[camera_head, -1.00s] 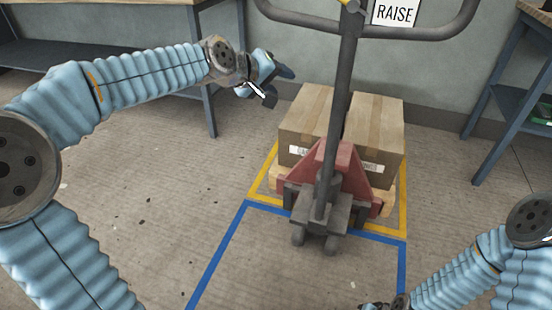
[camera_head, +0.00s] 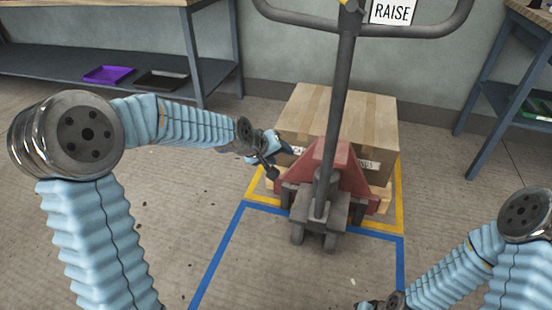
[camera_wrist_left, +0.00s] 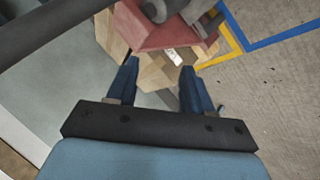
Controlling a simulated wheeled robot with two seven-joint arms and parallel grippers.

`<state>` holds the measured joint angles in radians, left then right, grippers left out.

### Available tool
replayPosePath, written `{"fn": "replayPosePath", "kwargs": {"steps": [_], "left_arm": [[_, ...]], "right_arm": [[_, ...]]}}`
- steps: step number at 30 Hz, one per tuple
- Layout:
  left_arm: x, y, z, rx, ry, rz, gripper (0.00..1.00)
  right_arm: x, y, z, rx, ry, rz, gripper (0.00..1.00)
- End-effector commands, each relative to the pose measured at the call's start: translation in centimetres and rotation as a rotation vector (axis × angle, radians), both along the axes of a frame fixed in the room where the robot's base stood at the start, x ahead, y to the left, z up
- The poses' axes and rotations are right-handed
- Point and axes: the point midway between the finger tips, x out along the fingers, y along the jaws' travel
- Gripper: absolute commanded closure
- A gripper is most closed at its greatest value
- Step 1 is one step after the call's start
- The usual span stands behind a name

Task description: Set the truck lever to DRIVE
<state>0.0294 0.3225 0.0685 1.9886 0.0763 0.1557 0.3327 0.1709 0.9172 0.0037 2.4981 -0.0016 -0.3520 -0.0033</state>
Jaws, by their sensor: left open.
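The pallet truck (camera_head: 338,165) stands in the middle of the head view, with a red body and a grey upright handle shaft (camera_head: 337,110). A sign reading RAISE (camera_head: 393,11) shows beside the top of its handle (camera_head: 420,32). The small yellow lever part (camera_head: 343,2) is cut by the top edge. My left gripper (camera_head: 278,163) is left of the shaft, in front of the boxes and well below the handle. In the left wrist view its jaws (camera_wrist_left: 158,85) are open and empty. My right gripper (camera_head: 372,308) is mostly cut off at the bottom edge.
Cardboard boxes (camera_head: 368,115) sit on a wooden pallet (camera_head: 384,197) behind the truck. Yellow and blue tape (camera_head: 300,219) marks the floor. A workbench with a shelf holding purple (camera_head: 108,75) and black trays stands at the left, another bench (camera_head: 500,100) at the right. Floor at front centre is clear.

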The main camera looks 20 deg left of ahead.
Motion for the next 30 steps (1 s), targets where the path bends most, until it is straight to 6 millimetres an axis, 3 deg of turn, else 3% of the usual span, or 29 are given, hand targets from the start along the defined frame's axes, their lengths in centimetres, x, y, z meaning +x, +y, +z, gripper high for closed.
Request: {"fn": "replayPosePath", "kwargs": {"steps": [5,19,21,23,25,28,30], "left_arm": [[-0.3,-0.1,-1.2,0.007,0.014,-0.007,0.49],[-0.3,-0.1,-1.3,0.008,0.015,-0.008,0.49],[-0.5,-0.2,-2.1,0.012,0.024,-0.013,0.49],[-1.0,-0.4,-3.7,0.021,0.044,-0.024,0.49],[-2.3,-0.9,-7.1,0.038,0.087,-0.048,0.49],[-5.8,-1.8,-13.8,0.074,0.174,-0.106,0.49],[-9.2,-2.6,-18.7,0.097,0.241,-0.157,0.49]], "right_arm": [[0.0,0.0,0.0,0.0,0.0,0.0,0.57],[0.0,0.0,0.0,0.0,0.0,0.0,0.57],[0.0,0.0,0.0,0.0,0.0,0.0,0.57],[0.0,0.0,0.0,0.0,0.001,0.001,0.57],[0.0,0.1,-0.1,0.001,0.0,0.002,0.57],[-0.1,0.3,-0.1,0.003,0.001,0.005,0.57],[-0.2,0.4,-0.1,0.005,0.002,0.007,0.57]]}}
